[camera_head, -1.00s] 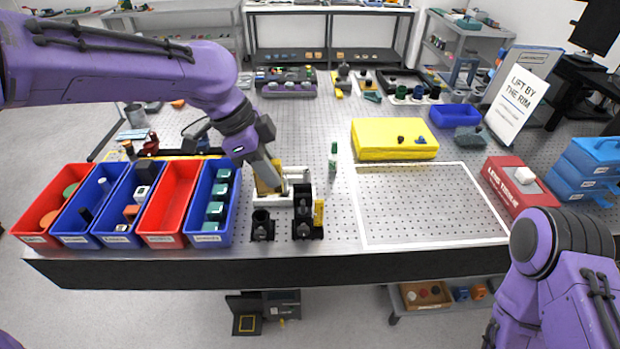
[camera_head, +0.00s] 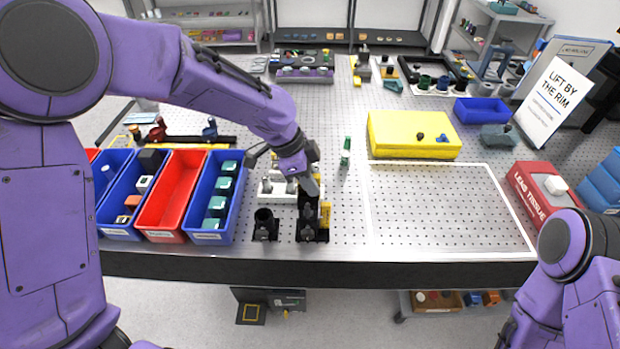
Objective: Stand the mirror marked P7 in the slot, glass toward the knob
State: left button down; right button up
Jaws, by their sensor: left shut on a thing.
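My left gripper (camera_head: 310,190) reaches down from the left arm, over the black mount (camera_head: 312,232) at the bench's front edge. It is shut on a small dark piece right at the mount. The piece is mostly hidden by the fingers and blends with the mount; I cannot read a P7 mark, see its glass side, or tell whether it sits in a slot. A yellow upright piece (camera_head: 325,214) stands at the mount's right side. A white rack (camera_head: 268,193) is just behind and left, partly hidden by the gripper. My right gripper is out of view; only its arm shows.
A second black mount (camera_head: 264,226) stands close left. A blue bin (camera_head: 210,232) and red bin (camera_head: 165,222) are further left. A small green-and-white bottle (camera_head: 346,152) stands behind right. A yellow box (camera_head: 413,140) lies beyond an empty white-outlined area (camera_head: 445,210).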

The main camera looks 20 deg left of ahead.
pick_arm(q)
jog(key=shift+s, duration=0.1)
jog(key=c, duration=1)
grip_release()
jog(key=shift+s+f, duration=0.1)
jog(key=shift+a+r, duration=0.1)
jog(key=shift+r, duration=0.2)
jog(key=b+v, duration=0.2)
jog(key=v, duration=0.9)
jog(key=shift+a+r, duration=0.2)
jog(key=shift+r, duration=0.1)
